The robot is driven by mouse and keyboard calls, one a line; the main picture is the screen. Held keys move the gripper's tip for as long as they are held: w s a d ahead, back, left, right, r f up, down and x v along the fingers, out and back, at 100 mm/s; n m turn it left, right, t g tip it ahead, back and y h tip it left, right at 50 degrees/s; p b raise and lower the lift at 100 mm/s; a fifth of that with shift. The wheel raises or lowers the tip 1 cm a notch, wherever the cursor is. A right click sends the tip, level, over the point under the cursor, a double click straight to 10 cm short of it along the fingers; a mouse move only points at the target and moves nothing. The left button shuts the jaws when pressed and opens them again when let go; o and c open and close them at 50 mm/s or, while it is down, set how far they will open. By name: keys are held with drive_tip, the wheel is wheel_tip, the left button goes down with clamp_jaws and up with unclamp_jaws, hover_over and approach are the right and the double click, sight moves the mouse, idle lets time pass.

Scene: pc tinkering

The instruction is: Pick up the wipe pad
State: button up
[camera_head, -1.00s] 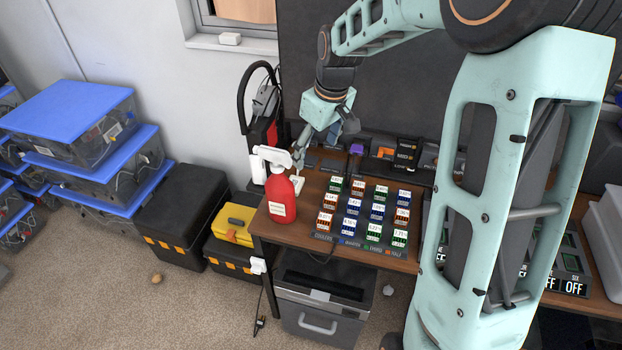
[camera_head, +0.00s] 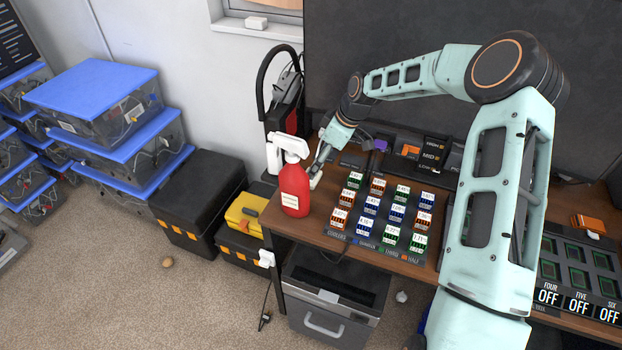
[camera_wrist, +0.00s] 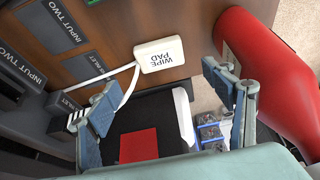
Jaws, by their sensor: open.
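The wipe pad (camera_wrist: 163,57) is a small white block with black lettering, lying on the brown wooden table top near its edge. A white cord or strip runs beside it to the left. My gripper (camera_wrist: 165,108) is open and empty in the wrist view, with one finger on each side below the pad in the picture. The pad is ahead of the fingertips and does not appear to be between them. In the head view my gripper (camera_head: 319,166) points down behind the red spray bottle, and the pad there is small and hard to make out.
The red spray bottle (camera_head: 295,190) stands close to my gripper; it fills the right of the wrist view (camera_wrist: 268,70). A board of coloured labelled blocks (camera_head: 380,215) lies to the right. Dark labelled panels (camera_wrist: 57,25) are at the wrist view's left.

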drive_tip(key=x, duration=0.6)
drive_tip(key=shift+s+f, duration=0.1)
drive_tip(key=shift+f, duration=0.35)
drive_tip(key=c, duration=1.1)
drive_tip(key=shift+o, duration=0.2)
wheel_tip(320, 180, up, 10)
